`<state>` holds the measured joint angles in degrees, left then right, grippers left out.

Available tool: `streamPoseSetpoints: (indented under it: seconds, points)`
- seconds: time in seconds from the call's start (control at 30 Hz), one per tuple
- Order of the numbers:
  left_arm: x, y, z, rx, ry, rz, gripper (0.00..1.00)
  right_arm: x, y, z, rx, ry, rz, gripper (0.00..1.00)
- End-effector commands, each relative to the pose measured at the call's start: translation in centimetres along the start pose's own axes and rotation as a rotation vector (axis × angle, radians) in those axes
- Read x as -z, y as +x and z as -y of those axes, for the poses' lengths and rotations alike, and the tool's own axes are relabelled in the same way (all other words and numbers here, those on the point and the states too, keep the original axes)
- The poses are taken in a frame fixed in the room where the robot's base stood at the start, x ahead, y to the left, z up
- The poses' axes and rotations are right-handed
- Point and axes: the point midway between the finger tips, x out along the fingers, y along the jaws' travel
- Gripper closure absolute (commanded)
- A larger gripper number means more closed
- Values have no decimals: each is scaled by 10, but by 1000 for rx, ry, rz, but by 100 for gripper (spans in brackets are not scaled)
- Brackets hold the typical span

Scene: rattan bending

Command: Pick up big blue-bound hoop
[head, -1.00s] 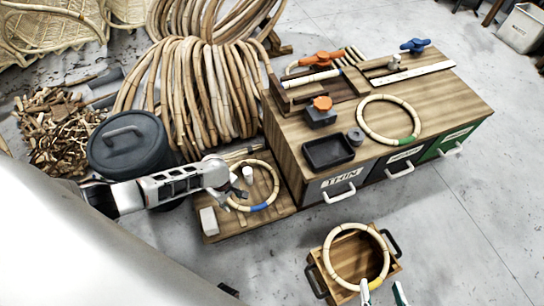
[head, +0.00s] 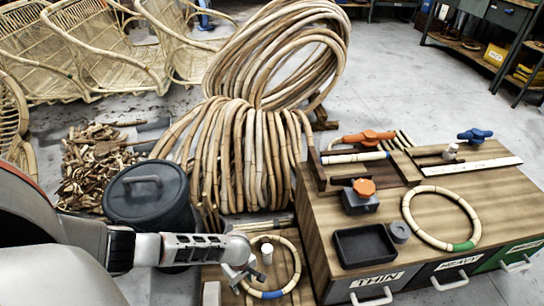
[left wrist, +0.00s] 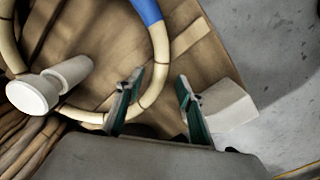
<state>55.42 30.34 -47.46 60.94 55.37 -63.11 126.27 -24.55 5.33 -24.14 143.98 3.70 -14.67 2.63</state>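The blue-bound hoop (head: 296,262) lies on a low wooden board beside the drawer cabinet. It is pale, with a blue band at its near side. The left wrist view shows part of the hoop (left wrist: 160,45) and its blue band. My left gripper (head: 243,276) is over the hoop's left side. In the left wrist view the gripper (left wrist: 160,76) has its two green-lined fingers apart, with nothing clamped. The hoop's curve passes behind one finger; I cannot tell their height gap. My right gripper is out of view.
A white peg (head: 267,254) stands inside the hoop. A pale block (left wrist: 226,104) sits at the board's edge. The cabinet (head: 330,222) rises to the right, bearing a green-bound hoop (head: 409,222). A dark bin (head: 150,200) and rattan coils (head: 240,160) stand behind.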

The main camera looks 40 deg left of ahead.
Motion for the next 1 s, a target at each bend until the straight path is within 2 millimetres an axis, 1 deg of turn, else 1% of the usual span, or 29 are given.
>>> streamPoseSetpoints:
  seconds: [0.03,0.2,0.33,0.37,0.4,0.47,0.5,0.83,1.0]
  points:
    - [0,6,2,4,0,0,62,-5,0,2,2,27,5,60]
    - [0,4,-3,-5,0,0,62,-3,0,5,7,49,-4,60]
    - [0,3,-4,-7,0,0,62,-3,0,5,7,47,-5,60]
    - [0,3,-4,-7,0,0,70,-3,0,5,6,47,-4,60]
    - [0,3,-4,-6,0,0,81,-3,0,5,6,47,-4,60]
    - [0,3,-4,-6,0,0,96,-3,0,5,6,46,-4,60]
    - [0,3,-4,-6,0,0,100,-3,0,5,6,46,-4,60]
    - [0,3,-4,-6,0,0,100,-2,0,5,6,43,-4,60]
    - [0,-6,-6,-10,0,0,100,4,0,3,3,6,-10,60]
